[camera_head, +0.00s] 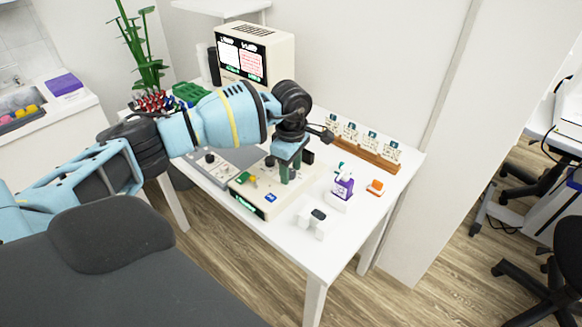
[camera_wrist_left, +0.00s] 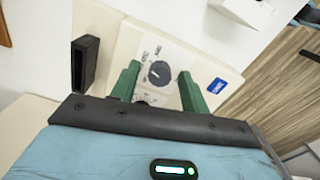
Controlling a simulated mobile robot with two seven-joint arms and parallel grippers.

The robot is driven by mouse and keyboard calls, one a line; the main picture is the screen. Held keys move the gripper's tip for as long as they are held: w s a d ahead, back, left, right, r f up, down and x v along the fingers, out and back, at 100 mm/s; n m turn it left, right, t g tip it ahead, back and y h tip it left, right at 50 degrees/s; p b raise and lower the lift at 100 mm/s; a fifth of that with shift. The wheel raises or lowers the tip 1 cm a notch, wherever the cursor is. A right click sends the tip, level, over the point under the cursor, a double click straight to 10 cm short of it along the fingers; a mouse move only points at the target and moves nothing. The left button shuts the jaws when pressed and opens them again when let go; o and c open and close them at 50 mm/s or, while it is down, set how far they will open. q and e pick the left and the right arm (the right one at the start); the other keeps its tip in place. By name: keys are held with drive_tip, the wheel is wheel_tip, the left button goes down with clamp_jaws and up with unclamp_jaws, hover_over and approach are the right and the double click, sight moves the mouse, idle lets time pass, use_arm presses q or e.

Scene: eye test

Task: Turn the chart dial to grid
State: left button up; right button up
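The chart dial (camera_wrist_left: 160,73) is a dark round knob on a pale panel with small printed labels, too small to read. It sits on a cream control box (camera_head: 243,188), which has a lit green display at its front. My left gripper (camera_head: 288,174) points down over the box. In the wrist view its two green fingers (camera_wrist_left: 158,86) stand apart on either side of the dial, with gaps visible. I cannot tell how high the fingertips are above the panel. In the head view the gripper hides the dial. My right gripper is out of view.
A monitor (camera_head: 254,54) with two chart panels stands at the back. A grey device (camera_head: 222,166) is left of the box. A wooden card rack (camera_head: 368,152), a purple-and-white bottle (camera_head: 342,187) and an orange item (camera_head: 375,187) are to the right. The front right of the white table (camera_head: 338,245) is clear.

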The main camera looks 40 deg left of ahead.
sight(291, 172)
use_arm(q)
drive_tip(key=shift+r, duration=3.9)
